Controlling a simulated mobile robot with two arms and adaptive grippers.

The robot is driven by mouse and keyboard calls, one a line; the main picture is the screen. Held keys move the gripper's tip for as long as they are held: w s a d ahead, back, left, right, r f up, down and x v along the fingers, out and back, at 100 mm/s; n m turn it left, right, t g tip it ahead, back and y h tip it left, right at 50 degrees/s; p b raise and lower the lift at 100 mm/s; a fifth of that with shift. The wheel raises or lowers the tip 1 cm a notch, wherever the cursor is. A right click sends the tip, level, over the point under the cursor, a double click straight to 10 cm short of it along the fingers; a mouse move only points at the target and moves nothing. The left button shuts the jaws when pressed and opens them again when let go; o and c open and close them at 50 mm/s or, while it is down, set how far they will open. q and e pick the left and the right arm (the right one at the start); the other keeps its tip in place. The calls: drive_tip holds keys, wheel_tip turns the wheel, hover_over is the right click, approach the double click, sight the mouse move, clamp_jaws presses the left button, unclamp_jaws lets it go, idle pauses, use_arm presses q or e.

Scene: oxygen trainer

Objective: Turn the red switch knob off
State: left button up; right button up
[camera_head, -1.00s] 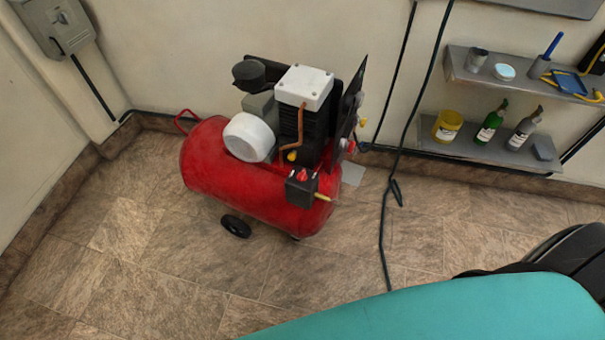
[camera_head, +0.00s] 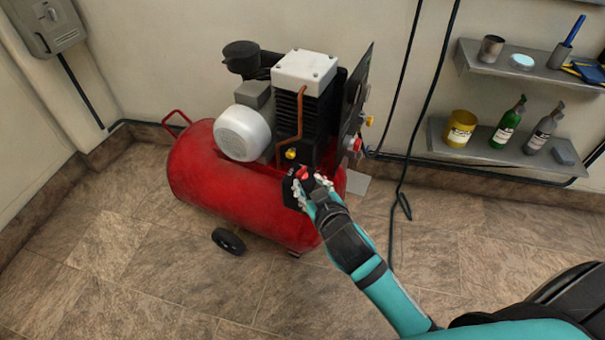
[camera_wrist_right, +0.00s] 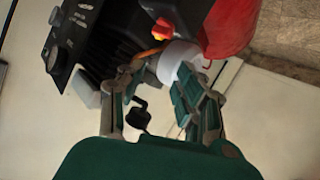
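The red switch knob (camera_head: 302,173) sits on a small black box (camera_head: 291,195) at the front end of the red air compressor (camera_head: 230,190). My right gripper (camera_head: 311,187) is at this box, with its fingers spread on either side of the knob in the head view. In the wrist view, the red knob (camera_wrist_right: 163,28) shows beyond the fingertips. The right gripper (camera_wrist_right: 162,75) is open there, with nothing visibly held. Contact with the knob cannot be told. The fingers cover part of the box. My left gripper is not in view.
A dark panel (camera_head: 355,95) with gauges and fittings stands at the compressor's right side. Wall shelves (camera_head: 480,148) with bottles and cans are at the right. A black cable (camera_head: 402,190) hangs to the floor. The tiled floor (camera_head: 130,260) in front is clear.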

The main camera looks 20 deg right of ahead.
drive_tip(key=w+a+r+n+t+y, duration=0.3)
drive_tip(key=w+a+r+n+y, duration=0.15)
drive_tip(key=r, duration=0.45)
drive_tip(key=w+a+r+n+t+y, duration=0.35)
drive_tip(key=a+r, duration=0.25)
drive_tip(key=r, duration=0.2)
drive_tip(key=s+a+r+n+g+y, duration=0.1)
drive_tip(key=a+r+n+g+y, duration=0.1)
drive_tip(key=a+n+g+y, duration=0.4)
drive_tip(key=s+a+r+n+g+y, duration=0.2)
drive_tip(key=a+n+g+y, duration=0.2)
drive_tip(key=a+n+y, duration=0.3)
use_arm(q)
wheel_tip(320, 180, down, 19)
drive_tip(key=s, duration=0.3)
use_arm(e)
drive_tip(key=n+g+h, duration=0.4)
drive_tip(key=g+h, duration=0.6)
drive_tip(key=h, duration=1)
hover_over(302, 169)
wheel_tip(302, 169, down, 9)
wheel_tip(302, 169, down, 17)
drive_tip(key=shift+s+r+b, duration=0.1)
drive_tip(key=shift+r+b, duration=0.1)
drive_tip(key=shift+b, duration=1)
drive_tip(key=shift+f, duration=0.45)
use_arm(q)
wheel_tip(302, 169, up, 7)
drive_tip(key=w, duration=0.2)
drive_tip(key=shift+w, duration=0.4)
